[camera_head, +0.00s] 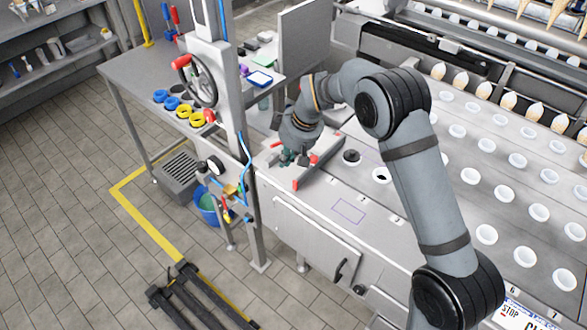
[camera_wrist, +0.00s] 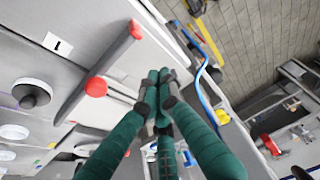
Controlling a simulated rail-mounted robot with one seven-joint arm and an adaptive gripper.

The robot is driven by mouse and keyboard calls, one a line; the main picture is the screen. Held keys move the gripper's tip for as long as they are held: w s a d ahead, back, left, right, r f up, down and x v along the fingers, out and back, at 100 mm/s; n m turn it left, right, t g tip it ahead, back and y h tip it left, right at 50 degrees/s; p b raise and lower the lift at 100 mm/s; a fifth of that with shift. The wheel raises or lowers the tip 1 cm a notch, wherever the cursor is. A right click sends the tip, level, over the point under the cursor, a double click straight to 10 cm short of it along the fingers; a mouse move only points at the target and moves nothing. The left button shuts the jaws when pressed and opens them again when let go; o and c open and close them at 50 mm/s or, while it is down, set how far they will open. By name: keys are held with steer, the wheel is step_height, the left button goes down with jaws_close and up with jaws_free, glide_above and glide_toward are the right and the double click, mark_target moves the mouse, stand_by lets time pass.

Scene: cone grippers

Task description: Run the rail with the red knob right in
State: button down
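A grey rail (camera_wrist: 92,72) with a red end cap (camera_wrist: 136,29) lies on the pale machine top. A round red knob (camera_wrist: 96,87) stands on its side. In the head view the rail (camera_head: 318,170) runs slantwise to the machine's front edge, with the red knob (camera_head: 314,159) partway along it. My gripper (camera_head: 287,158) is just left of the rail. In the wrist view the green fingers of my gripper (camera_wrist: 158,92) come together right of the knob, apart from it. They look shut, with nothing seen between them.
A steel post with a handwheel (camera_head: 197,80) and a blue hose (camera_head: 243,150) stand to the left.

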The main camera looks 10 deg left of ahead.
steer(key=p+x, duration=0.1)
steer(key=x, duration=0.2)
steer(key=shift+a+f, duration=0.15)
steer(key=shift+f, duration=0.15)
steer(key=s+d+p, duration=0.1)
steer(key=s+d, duration=0.1)
steer(key=d, duration=0.1)
steer(key=shift+d+r+p, duration=0.2)
steer(key=shift+d+p, duration=0.05)
steer(key=shift+p, duration=0.1)
steer(key=shift+a+f, duration=0.15)
steer(key=shift+f, duration=0.05)
